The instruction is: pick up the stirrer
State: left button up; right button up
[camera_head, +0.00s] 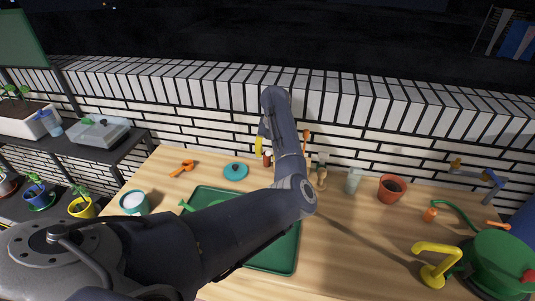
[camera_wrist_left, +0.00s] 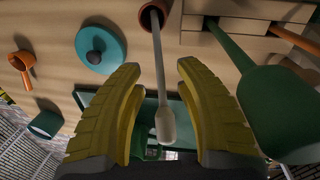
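The stirrer (camera_wrist_left: 163,112), a pale stick with a flat rounded end, stands in a small terracotta cup (camera_wrist_left: 147,17) in the left wrist view. Its shaft runs between the two yellow fingers of my left gripper (camera_wrist_left: 158,72), which are apart, with a gap visible on both sides. In the head view the yellow left gripper (camera_head: 260,147) is above the small reddish cup (camera_head: 267,160) by the back wall; the stirrer is not distinguishable there. My right gripper is not in view.
A green spatula (camera_wrist_left: 275,100) stands close to the right of the fingers, near a slotted wooden holder (camera_wrist_left: 243,12). A teal lid (camera_head: 235,171) lies left of the cup. A green tray (camera_head: 284,250) lies partly under my arm. A terracotta pot (camera_head: 391,189) stands right.

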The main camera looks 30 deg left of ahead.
pick_arm(q)
jog(key=shift+o, duration=0.4)
jog(key=shift+f, duration=0.2)
grip_shut()
jog(key=shift+r, duration=0.1)
